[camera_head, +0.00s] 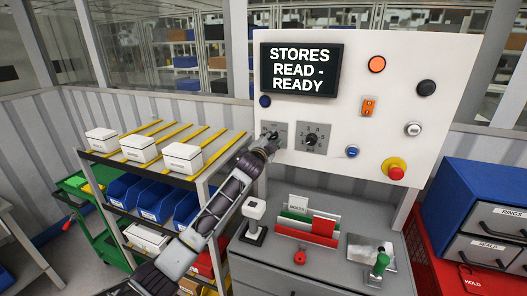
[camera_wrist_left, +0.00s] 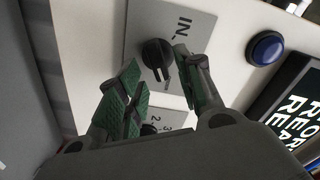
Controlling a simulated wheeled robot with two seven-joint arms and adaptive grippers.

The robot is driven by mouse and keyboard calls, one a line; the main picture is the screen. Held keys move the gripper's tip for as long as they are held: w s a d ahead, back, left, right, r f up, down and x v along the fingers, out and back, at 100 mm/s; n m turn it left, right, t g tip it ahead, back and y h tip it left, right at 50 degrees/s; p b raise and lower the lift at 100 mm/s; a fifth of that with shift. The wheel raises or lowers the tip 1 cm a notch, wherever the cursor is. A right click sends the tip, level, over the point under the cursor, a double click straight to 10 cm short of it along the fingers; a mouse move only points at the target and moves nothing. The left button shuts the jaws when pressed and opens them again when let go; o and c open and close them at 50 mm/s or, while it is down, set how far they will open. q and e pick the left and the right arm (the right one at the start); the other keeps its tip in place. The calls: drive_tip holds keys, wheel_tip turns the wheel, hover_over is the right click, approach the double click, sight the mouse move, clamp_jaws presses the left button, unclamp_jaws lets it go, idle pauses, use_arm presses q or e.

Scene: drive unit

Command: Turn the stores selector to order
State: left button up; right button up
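The stores selector is a black knob on a small grey plate at the lower left of the white panel (camera_head: 350,108). In the left wrist view the knob (camera_wrist_left: 154,52) sits just beyond my fingertips, with "IN" readable on its plate (camera_wrist_left: 182,20); the other label is too hidden to read. My left gripper (camera_head: 268,144) is at the selector and covers part of it in the head view. In the wrist view the green-padded fingers of this gripper (camera_wrist_left: 158,62) are apart, one either side of the knob's near end; contact cannot be told. The screen (camera_head: 300,70) reads "STORES READ - READY". My right gripper is out of view.
A numbered dial (camera_head: 312,139) sits right beside the selector. A blue button (camera_head: 265,101) is above it. Below stand a white-topped lever (camera_head: 254,212), a card holder (camera_head: 300,232) and a green-knobbed lever (camera_head: 380,264). A shelf with white boxes (camera_head: 138,148) stands left.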

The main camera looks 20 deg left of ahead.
use_arm(q)
drive_tip(key=s, duration=1)
drive_tip(key=shift+s+a, duration=0.15)
drive_tip(key=shift+s, duration=0.25)
idle(0.4)
